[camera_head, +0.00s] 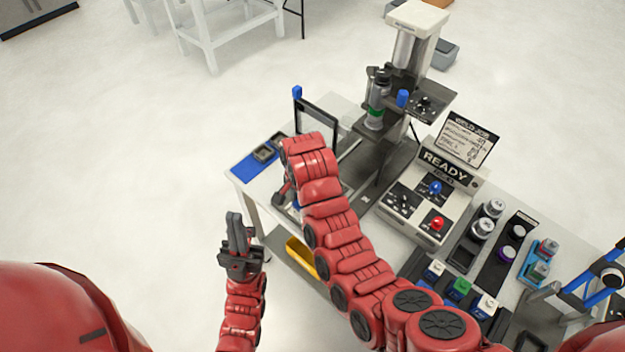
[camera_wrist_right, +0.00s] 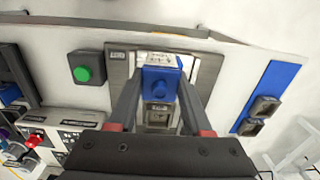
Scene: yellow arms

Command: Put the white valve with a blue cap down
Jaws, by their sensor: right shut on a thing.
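The white valve with a blue cap (camera_wrist_right: 162,78) is between the two fingers of my right gripper (camera_wrist_right: 158,100) in the right wrist view. The gripper is shut on it. Its blue side faces the camera and a white labelled face shows at its top. Behind it is a grey fixture plate (camera_wrist_right: 118,70) on the table; I cannot tell whether the valve touches it. In the head view my red right arm hides most of this gripper and the valve. My left gripper (camera_head: 237,222) is off the table's near left side, fingers up and close together, holding nothing visible.
A blue mat (camera_head: 245,168) with dark sockets lies at the table's left end. A press (camera_head: 405,60) stands at the back, beside a READY control box (camera_head: 425,205). Racks of small parts (camera_head: 485,235) fill the right. A yellow bin (camera_head: 300,256) is below the front edge.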

